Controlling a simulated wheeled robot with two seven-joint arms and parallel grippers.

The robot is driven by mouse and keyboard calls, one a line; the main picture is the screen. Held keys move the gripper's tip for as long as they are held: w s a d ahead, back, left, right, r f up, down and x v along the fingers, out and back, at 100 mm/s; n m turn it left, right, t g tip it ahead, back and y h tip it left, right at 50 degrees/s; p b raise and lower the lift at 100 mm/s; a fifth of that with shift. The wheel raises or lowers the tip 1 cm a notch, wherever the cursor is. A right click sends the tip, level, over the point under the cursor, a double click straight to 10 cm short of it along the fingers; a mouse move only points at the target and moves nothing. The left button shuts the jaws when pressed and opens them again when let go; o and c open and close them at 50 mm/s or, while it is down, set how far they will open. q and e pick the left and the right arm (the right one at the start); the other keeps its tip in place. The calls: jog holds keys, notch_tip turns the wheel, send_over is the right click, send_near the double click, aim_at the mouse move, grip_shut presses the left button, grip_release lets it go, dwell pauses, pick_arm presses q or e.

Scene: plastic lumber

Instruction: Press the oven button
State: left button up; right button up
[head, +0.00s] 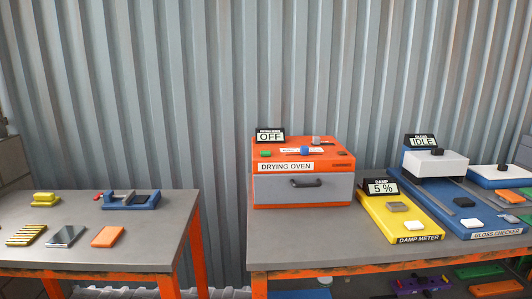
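The orange drying oven (345,170) stands on the right-hand table in the head view, its grey front drawer with a dark handle closed. A small sign on top of it (270,135) reads OFF. A green button (266,154) sits on the oven's top at the left. A blue knob (305,150) and a small grey piece (316,140) are also on the top, with a small red spot at the right. Neither of my grippers is in view.
A yellow damp meter (382,220) reading 5 % and a blue gloss checker (440,205) reading IDLE stand right of the oven. The left table (150,240) holds several small blocks, bars and a blue fixture. A gap separates the tables. The table front before the oven is clear.

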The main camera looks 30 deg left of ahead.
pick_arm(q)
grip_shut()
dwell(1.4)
